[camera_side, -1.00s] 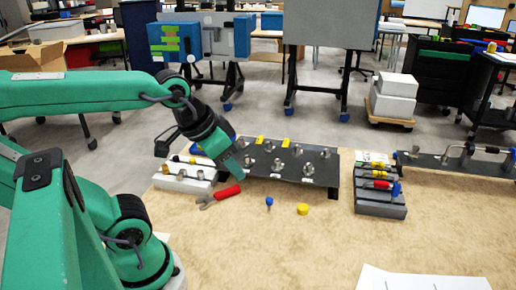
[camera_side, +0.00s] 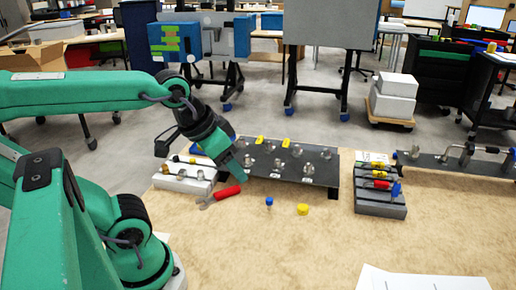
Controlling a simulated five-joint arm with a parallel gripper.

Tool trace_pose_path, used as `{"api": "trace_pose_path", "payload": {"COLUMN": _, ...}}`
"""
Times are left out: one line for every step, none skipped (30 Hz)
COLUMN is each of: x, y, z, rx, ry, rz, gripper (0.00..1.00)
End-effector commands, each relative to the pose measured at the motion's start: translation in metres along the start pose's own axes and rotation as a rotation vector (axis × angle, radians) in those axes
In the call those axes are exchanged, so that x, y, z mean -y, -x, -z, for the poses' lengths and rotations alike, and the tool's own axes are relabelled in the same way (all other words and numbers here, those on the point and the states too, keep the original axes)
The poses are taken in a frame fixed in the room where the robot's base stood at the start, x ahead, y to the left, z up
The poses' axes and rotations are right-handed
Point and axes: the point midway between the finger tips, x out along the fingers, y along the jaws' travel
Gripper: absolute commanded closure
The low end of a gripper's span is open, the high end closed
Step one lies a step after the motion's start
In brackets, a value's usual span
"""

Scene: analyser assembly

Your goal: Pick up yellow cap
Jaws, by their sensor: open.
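The yellow cap (camera_side: 303,209) is a small round piece lying on the tan tabletop, right of the picture's middle. My gripper (camera_side: 238,175) is above the table at the left end of the dark plate, up and to the left of the cap and well apart from it. It is open; its fingertips are small and hard to make out, and I see nothing held in it. The cap is fully in view.
A small blue piece (camera_side: 269,202) stands left of the cap. A red-handled tool (camera_side: 226,192) lies below my gripper. The dark plate (camera_side: 318,178) with metal fittings is behind. A grey block (camera_side: 380,207) with tools is right. The front table is mostly clear.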

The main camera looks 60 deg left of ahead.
Motion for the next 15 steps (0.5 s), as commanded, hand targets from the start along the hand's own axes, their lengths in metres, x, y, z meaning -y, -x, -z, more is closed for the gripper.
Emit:
{"api": "trace_pose_path", "payload": {"x": 0.0, "y": 0.0, "z": 0.0, "rx": 0.0, "ry": 0.0, "rz": 0.0, "gripper": 0.43}}
{"api": "trace_pose_path", "payload": {"x": 0.0, "y": 0.0, "z": 0.0, "rx": 0.0, "ry": 0.0, "rz": 0.0, "gripper": 0.43}}
{"api": "trace_pose_path", "payload": {"x": 0.0, "y": 0.0, "z": 0.0, "rx": 0.0, "ry": 0.0, "rz": 0.0, "gripper": 0.43}}
{"api": "trace_pose_path", "payload": {"x": 0.0, "y": 0.0, "z": 0.0, "rx": 0.0, "ry": -0.001, "rz": 0.0, "gripper": 0.43}}
{"api": "trace_pose_path", "payload": {"x": 0.0, "y": 0.0, "z": 0.001, "rx": 0.001, "ry": -0.002, "rz": 0.0, "gripper": 0.43}}
{"api": "trace_pose_path", "payload": {"x": 0.0, "y": 0.0, "z": 0.001, "rx": 0.003, "ry": -0.005, "rz": 0.0, "gripper": 0.43}}
{"api": "trace_pose_path", "payload": {"x": 0.0, "y": -0.001, "z": 0.002, "rx": 0.004, "ry": -0.009, "rz": 0.0, "gripper": 0.43}}
{"api": "trace_pose_path", "payload": {"x": 0.0, "y": -0.001, "z": 0.003, "rx": 0.007, "ry": -0.013, "rz": 0.0, "gripper": 0.43}}
{"api": "trace_pose_path", "payload": {"x": 0.0, "y": -0.002, "z": 0.005, "rx": 0.011, "ry": -0.02, "rz": 0.001, "gripper": 0.43}}
{"api": "trace_pose_path", "payload": {"x": 0.0, "y": -0.002, "z": 0.006, "rx": 0.015, "ry": -0.027, "rz": 0.001, "gripper": 0.43}}
{"api": "trace_pose_path", "payload": {"x": 0.001, "y": -0.003, "z": 0.008, "rx": 0.019, "ry": -0.037, "rz": 0.001, "gripper": 0.43}}
{"api": "trace_pose_path", "payload": {"x": 0.001, "y": -0.005, "z": 0.011, "rx": 0.027, "ry": -0.05, "rz": 0.001, "gripper": 0.43}}
{"api": "trace_pose_path", "payload": {"x": 0.001, "y": -0.006, "z": 0.014, "rx": 0.032, "ry": -0.061, "rz": 0.001, "gripper": 0.43}}
{"api": "trace_pose_path", "payload": {"x": 0.001, "y": -0.007, "z": 0.017, "rx": 0.039, "ry": -0.075, "rz": 0.001, "gripper": 0.43}}
{"api": "trace_pose_path", "payload": {"x": 0.001, "y": -0.009, "z": 0.021, "rx": 0.049, "ry": -0.094, "rz": 0.0, "gripper": 0.43}}
